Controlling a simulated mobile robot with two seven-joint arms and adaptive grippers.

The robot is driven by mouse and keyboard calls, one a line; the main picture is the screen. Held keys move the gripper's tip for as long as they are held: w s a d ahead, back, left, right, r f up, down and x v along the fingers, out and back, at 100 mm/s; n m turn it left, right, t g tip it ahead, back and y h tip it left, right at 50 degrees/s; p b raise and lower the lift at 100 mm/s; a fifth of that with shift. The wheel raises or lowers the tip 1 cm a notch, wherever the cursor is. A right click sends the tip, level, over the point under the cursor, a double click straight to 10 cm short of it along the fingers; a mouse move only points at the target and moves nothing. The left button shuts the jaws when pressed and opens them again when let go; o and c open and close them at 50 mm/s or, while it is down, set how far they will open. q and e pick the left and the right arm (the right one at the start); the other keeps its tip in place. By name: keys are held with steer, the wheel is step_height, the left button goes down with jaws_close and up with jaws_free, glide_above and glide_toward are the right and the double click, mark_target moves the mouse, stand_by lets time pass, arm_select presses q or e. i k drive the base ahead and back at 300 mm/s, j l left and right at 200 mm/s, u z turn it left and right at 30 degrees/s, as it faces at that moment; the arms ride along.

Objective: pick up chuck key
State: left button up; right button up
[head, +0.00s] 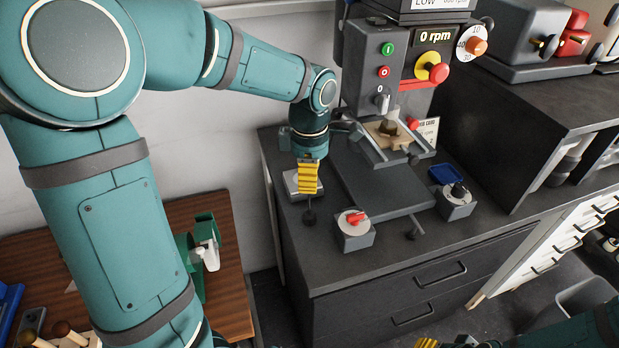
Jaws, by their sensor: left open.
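A small dark T-shaped piece, which looks like the chuck key (413,231), lies on the dark bench top just right of the drill press base's front edge. My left gripper (308,190) points down over the bench's left part, with its yellow ridged fingers left of the drill press. It is open, though the gap between the fingers is hard to see from here. It is well to the left of the key and not touching it. My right gripper (427,343) shows only as a yellow sliver at the bottom edge; its fingers are mostly cut off.
The drill press (382,70) stands at the back, with a vise (388,135) holding a wooden piece. A box with a red knob (354,232) and a grey block (456,203) stand either side of its base.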

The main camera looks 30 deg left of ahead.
mark_target(412, 235)
steer(key=k, duration=1)
